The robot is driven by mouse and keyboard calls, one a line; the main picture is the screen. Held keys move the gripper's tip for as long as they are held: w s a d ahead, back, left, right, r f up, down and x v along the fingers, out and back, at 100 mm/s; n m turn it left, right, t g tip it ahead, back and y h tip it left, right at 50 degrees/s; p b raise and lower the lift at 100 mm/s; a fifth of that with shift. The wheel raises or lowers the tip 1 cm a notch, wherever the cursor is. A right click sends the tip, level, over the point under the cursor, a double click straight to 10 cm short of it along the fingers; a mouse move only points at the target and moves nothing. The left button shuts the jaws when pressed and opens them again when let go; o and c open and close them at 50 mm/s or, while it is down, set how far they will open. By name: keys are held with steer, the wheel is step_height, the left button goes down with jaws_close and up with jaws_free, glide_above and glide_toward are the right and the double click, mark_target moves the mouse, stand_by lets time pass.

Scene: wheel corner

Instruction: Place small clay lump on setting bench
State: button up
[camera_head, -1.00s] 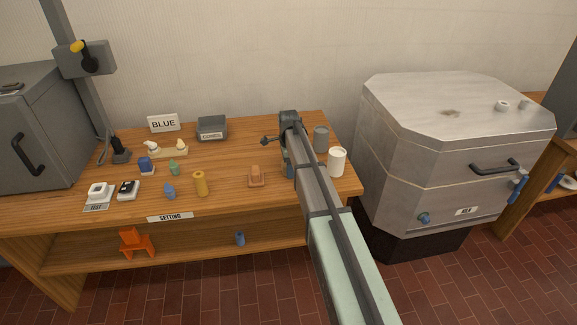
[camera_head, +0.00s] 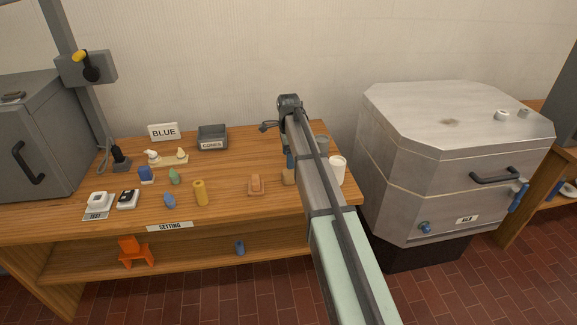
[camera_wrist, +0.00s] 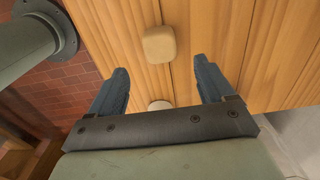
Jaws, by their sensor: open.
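The setting bench (camera_head: 225,175) is a wooden table with a SETTING label (camera_head: 170,226) on its front edge. A tan lump (camera_head: 289,177), probably the small clay lump, sits at the bench's right part, partly hidden by my arm. My gripper (camera_head: 289,160) is above it, its fingers pointing down and largely hidden by my arm. In the wrist view my gripper (camera_wrist: 160,86) is open, with nothing clamped. A rounded tan lump (camera_wrist: 159,44) lies on the wood beyond the fingertips. A paler piece (camera_wrist: 159,105) shows between the fingers, partly hidden by the palm.
An orange-brown block (camera_head: 255,184) lies left of the tan lump. A white cup (camera_head: 338,169) and a grey cup (camera_head: 322,144) stand to the right. A CONES box (camera_head: 212,138), yellow cylinder (camera_head: 200,193) and several small pieces occupy the left. A kiln (camera_head: 450,160) stands right.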

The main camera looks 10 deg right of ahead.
steer(key=shift+r, duration=1.45)
